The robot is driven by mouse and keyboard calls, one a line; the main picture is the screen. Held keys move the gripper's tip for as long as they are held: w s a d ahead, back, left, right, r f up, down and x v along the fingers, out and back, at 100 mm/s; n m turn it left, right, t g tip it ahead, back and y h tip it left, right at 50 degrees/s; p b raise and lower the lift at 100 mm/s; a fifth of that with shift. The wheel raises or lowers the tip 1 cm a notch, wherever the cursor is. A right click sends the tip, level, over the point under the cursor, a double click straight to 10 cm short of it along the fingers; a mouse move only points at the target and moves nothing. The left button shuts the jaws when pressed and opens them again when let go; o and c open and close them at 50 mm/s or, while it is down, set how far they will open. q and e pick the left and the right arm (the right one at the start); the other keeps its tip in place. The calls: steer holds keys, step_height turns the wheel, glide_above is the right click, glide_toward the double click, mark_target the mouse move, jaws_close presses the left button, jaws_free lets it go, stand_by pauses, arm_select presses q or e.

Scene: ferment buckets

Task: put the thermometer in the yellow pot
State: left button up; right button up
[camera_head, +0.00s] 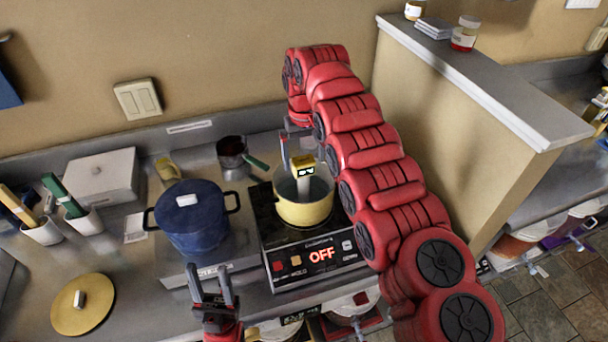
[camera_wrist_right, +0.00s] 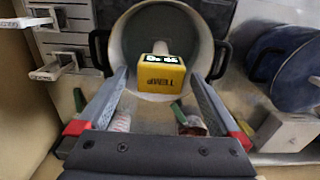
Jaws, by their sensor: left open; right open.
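The thermometer (camera_head: 303,168) has a yellow head with a small display and a pale stem. It stands inside the yellow pot (camera_head: 304,213) on the black hotplate, its head above the rim. In the right wrist view the thermometer (camera_wrist_right: 160,78) shows over the round pot opening (camera_wrist_right: 207,50). My right gripper (camera_head: 294,150) is above the pot, its open fingers on either side of the thermometer head. I cannot tell whether they touch it. My left gripper (camera_head: 211,277) is open and empty near the counter's front edge, below the blue pot. The stem's lower end is hidden.
The hotplate (camera_head: 315,262) reads OFF. A lidded blue pot (camera_head: 196,228) stands to its left, and a small dark saucepan (camera_head: 231,153) behind. A yellow lid (camera_head: 83,304) lies at the front left. A partition wall (camera_head: 445,115) rises to the right of my right arm.

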step_height(320, 180, up, 5)
steer(key=p, duration=0.3)
steer(key=shift+p, duration=0.35)
steer(key=shift+s+r+p, duration=0.15)
steer(key=shift+r+p, duration=0.3)
steer(key=shift+r, duration=0.15)
steer(key=shift+f, duration=0.15)
